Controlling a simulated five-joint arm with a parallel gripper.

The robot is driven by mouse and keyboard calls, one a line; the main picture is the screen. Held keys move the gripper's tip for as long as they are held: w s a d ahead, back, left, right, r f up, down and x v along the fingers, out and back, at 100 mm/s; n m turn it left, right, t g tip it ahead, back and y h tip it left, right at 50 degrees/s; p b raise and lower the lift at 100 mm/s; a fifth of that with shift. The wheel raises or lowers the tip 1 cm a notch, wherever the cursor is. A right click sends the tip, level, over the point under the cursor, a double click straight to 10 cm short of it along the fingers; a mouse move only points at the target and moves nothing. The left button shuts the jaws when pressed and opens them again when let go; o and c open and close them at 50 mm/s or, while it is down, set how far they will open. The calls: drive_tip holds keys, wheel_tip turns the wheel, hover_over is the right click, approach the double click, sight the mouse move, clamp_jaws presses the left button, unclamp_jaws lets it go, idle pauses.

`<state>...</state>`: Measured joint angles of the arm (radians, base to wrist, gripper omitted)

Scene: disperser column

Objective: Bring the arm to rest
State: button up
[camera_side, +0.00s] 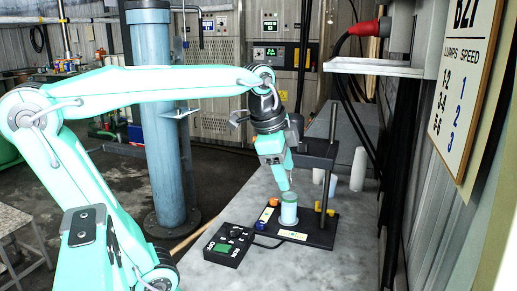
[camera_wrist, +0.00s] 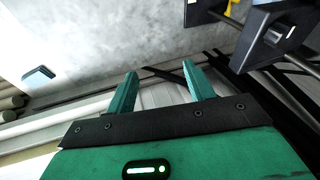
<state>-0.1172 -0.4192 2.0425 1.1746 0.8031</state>
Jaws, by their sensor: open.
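The cup stands on the black base plate (camera_side: 319,233) of the disperser stand. In the wrist view my gripper (camera_wrist: 160,85) shows two green fingers spread apart with nothing between them. Whether the fingertips touch the cup is hard to tell from the side view, but a small gap seems to show.
A black control box (camera_side: 229,245) with a green display sits left of the stand on the grey bench (camera_side: 300,270). The stand's upright rod (camera_side: 329,155) and black head (camera_side: 316,150) are close to my gripper's right. White cylinders (camera_side: 358,169) stand behind. A blue column (camera_side: 163,120) rises at left.

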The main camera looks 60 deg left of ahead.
drive_tip(key=s+d+f+n+t, duration=0.1)
drive_tip(key=s+d+f+n, duration=0.2)
drive_tip(key=s+f+n, duration=0.4)
drive_tip(key=shift+d+f+n+t, duration=0.3)
drive_tip(key=shift+f+n, duration=0.1)
drive_tip(key=shift+f, duration=0.35)
idle(0.5)
